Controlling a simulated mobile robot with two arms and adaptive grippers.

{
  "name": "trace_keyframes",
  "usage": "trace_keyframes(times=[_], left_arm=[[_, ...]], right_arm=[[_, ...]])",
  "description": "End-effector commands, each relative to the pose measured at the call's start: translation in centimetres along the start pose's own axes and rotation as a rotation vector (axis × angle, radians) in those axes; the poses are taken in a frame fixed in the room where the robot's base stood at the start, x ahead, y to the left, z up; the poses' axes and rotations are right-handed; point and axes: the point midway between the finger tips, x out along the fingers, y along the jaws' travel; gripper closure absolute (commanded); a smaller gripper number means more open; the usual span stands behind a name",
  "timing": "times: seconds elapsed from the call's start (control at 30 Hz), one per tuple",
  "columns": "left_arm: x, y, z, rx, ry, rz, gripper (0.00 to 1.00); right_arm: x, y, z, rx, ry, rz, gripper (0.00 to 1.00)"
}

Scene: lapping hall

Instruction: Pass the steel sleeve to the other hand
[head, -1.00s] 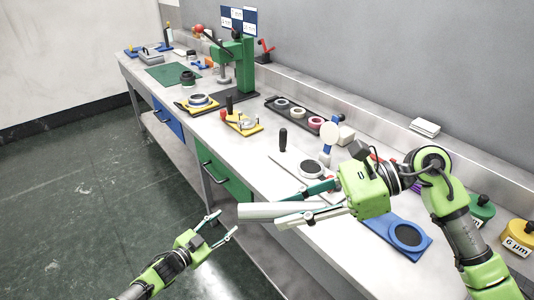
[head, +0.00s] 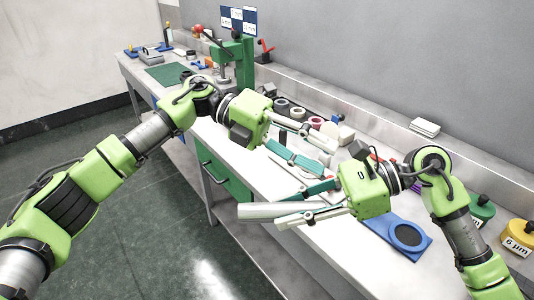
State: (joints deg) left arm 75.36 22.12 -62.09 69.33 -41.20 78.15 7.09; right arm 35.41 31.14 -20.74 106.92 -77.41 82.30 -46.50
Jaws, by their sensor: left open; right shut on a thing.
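The steel sleeve (head: 262,211) is a pale grey tube lying roughly level, its free end pointing left past the bench's front edge. My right gripper (head: 290,207) is shut on it, and the fingers hide part of its right end. My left gripper (head: 327,158) is open and empty. It is above the sleeve in the picture, over the bench, with its fingers pointing right towards my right gripper's body. It is apart from the sleeve.
The long bench (head: 345,245) carries a blue plate with a dark disc (head: 407,234), a green-lidded pot (head: 481,210) and a yellow pot (head: 518,236) at right. A green press (head: 245,62) stands farther back. Open floor (head: 150,230) lies left of the bench.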

Motion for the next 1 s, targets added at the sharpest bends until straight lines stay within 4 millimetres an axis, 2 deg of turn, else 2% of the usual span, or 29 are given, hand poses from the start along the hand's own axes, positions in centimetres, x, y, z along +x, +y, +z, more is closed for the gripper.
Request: trace_keyframes(times=[0.03, 0.2, 0.3, 0.5, 0.63, 0.73, 1.0], left_arm=[[0.1, -1.2, -1.5, 0.089, 0.083, 0.100, 0.55], [-0.1, -2.5, -6.3, 0.417, 0.412, 0.484, 0.55], [-1.8, -2.8, -7.6, 0.573, 0.576, 0.701, 0.55], [-5.2, -4.0, -8.2, 0.723, 0.771, 0.991, 0.55], [-6.1, -4.2, -8.3, 0.750, 0.814, 1.060, 0.55], [-6.0, -3.4, -8.4, 0.752, 0.821, 1.067, 0.55], [-4.8, 1.1, -9.5, 0.748, 0.819, 1.063, 0.55]], right_arm=[[0.0, 0.0, 0.1, -0.001, -0.002, 0.000, 1.00], [0.0, 0.0, 0.1, -0.001, -0.002, 0.000, 1.00], [0.0, 0.0, 0.1, -0.001, -0.002, 0.000, 1.00], [0.0, 0.0, 0.1, -0.001, -0.002, 0.000, 1.00], [0.0, 0.0, 0.1, -0.001, -0.002, 0.000, 1.00], [0.0, 0.0, 0.1, -0.001, -0.002, 0.000, 1.00], [0.0, 0.0, 0.1, -0.001, -0.002, 0.000, 1.00]])
